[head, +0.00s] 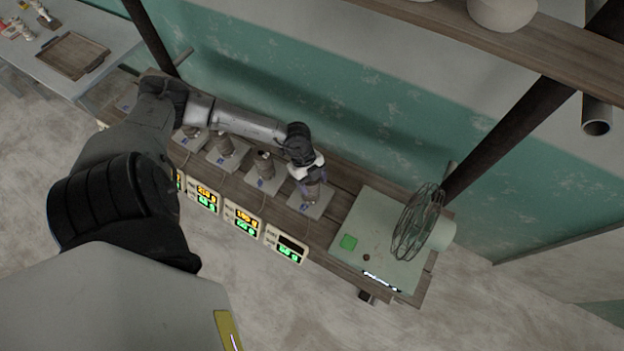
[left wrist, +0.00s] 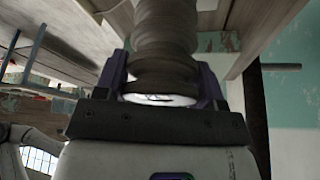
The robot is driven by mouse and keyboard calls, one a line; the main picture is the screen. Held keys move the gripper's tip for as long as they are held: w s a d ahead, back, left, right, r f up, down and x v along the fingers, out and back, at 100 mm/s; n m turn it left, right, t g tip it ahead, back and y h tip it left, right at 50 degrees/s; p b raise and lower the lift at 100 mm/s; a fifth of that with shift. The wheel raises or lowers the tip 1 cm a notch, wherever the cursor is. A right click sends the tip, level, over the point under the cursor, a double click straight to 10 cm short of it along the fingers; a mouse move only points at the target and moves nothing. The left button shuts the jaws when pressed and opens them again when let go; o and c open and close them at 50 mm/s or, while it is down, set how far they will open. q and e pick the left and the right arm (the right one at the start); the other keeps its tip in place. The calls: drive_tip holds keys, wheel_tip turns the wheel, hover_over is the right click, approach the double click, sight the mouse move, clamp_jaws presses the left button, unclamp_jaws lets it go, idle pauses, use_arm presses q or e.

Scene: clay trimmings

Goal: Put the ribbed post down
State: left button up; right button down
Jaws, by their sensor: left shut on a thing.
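The ribbed post (left wrist: 165,35), brown and ringed, fills the top middle of the left wrist view, between the two fingers of my left gripper (left wrist: 162,78). One end of it, with a pale round face, is near the gripper's palm. In the head view my left gripper (head: 309,177) is over the rightmost grey scale plate (head: 318,210), shut on the post (head: 313,191). The post appears at or just above the plate; I cannot tell if they touch. My right gripper is not in view.
Similar brown posts (head: 264,164) stand on other plates to the left along the wooden bench. Several digital displays (head: 286,244) line its front edge. A wooden shelf (head: 500,42) hangs above.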

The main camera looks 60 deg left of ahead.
use_arm(q)
drive_tip(key=shift+f, duration=0.4)
drive_tip(key=o, duration=1.3)
